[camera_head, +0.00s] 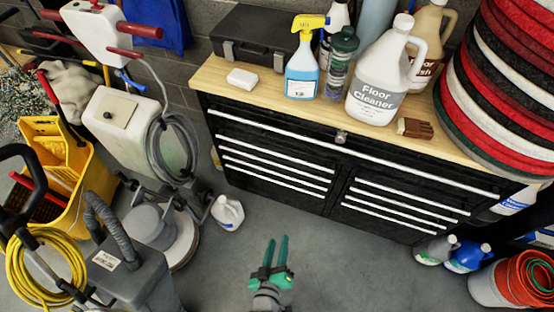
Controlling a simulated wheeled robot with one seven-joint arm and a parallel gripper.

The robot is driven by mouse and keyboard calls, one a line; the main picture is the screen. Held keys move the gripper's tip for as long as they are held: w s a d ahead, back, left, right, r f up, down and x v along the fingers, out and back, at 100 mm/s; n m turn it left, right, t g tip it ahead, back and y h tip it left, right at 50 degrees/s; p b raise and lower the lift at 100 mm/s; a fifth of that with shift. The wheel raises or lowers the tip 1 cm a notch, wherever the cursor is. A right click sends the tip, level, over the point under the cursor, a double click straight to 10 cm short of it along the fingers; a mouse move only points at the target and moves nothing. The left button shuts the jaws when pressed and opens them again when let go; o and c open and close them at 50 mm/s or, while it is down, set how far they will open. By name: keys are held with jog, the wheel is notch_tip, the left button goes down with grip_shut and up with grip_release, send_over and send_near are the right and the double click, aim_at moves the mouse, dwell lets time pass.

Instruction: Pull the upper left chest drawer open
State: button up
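The black chest (345,238) stands against the wall under a wooden top, with long silvery drawer handles. One wide drawer (262,128) spans its top. Below it are a left and a right stack of narrower drawers. The upper left drawer (275,155) is the top one of the left stack, and it looks closed, flush with the front. My gripper (277,240) has green fingers and is in front of the chest at the bottom middle of the view. Its fingers are apart with nothing between them, and it is clear of the handles.
A white jug (228,213) stands on the floor by the chest's left corner. A floor machine (165,235) and a yellow bucket (65,165) are at left. Bottles (468,256) and an orange-red roll (528,280) are at right. Floor before the chest is clear.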

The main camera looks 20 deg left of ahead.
jog(key=w+a+r+n+t+h, duration=0.1)
jog(key=w+a+n, duration=0.35)
jog(key=w, duration=0.55)
jog(key=w+a+r+n+t+h, duration=0.1)
jog(key=w+a+n, duration=0.4)
jog(key=w, duration=0.6)
jog(key=w+a+f+m, duration=0.1)
jog(key=w+f, duration=0.1)
jog(key=w, duration=0.8)
jog(key=shift+w+f, duration=0.2)
jog(key=shift+w, duration=0.1)
grip_shut()
